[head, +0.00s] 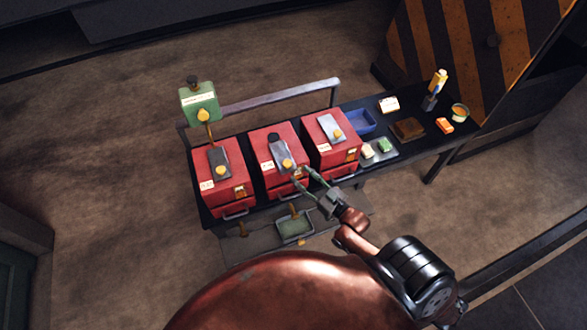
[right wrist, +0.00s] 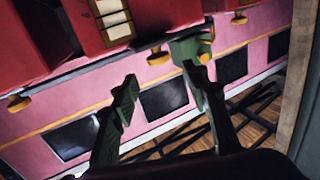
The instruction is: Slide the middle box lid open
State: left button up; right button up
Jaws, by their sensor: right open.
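The middle red box (head: 268,141) stands on the dark bench between two similar red boxes. On its top is a grey lid plate (head: 280,152) with a yellow knob (head: 287,163) near its front end. A dark patch shows at the plate's back end; I cannot tell whether it is an opening. My right gripper (head: 302,173) is open and empty at the front right corner of this box, close to the knob. In the right wrist view my right gripper (right wrist: 160,78) has its green fingers spread, with nothing between them. My left gripper is not in view.
The left box (head: 210,195) and right box (head: 322,152) flank it closely. A rail (head: 280,94) runs behind. A blue tray (head: 360,121) and small items lie to the right. A green tray (head: 294,227) is below.

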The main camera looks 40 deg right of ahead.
jog(key=s, duration=0.3)
jog(key=shift+s+d, duration=0.15)
jog(key=shift+d, duration=0.1)
jog(key=s+d+f+g+h, duration=0.1)
jog(key=s+f+g, duration=0.25)
jog(key=f, duration=0.75)
jog(key=s+d+f+m+g+h, duration=0.15)
jog(key=s+f, duration=0.25)
jog(key=f, duration=0.7)
jog(key=s+d+f+n+g, duration=0.1)
jog(key=s+f+g, duration=0.25)
jog(key=f, duration=0.85)
jog(key=s+a+f+g, duration=0.2)
jog(key=s+f, duration=0.4)
jog(key=s, duration=0.3)
jog(key=s+a+f+g, duration=0.3)
jog(key=s+f, duration=0.4)
jog(key=s, duration=0.3)
jog(key=s+a+f+g+b, duration=0.1)
jog(key=s+a+f+g, duration=0.2)
jog(key=s+f, duration=0.4)
jog(key=s, duration=0.3)
jog(key=shift+s, duration=0.2)
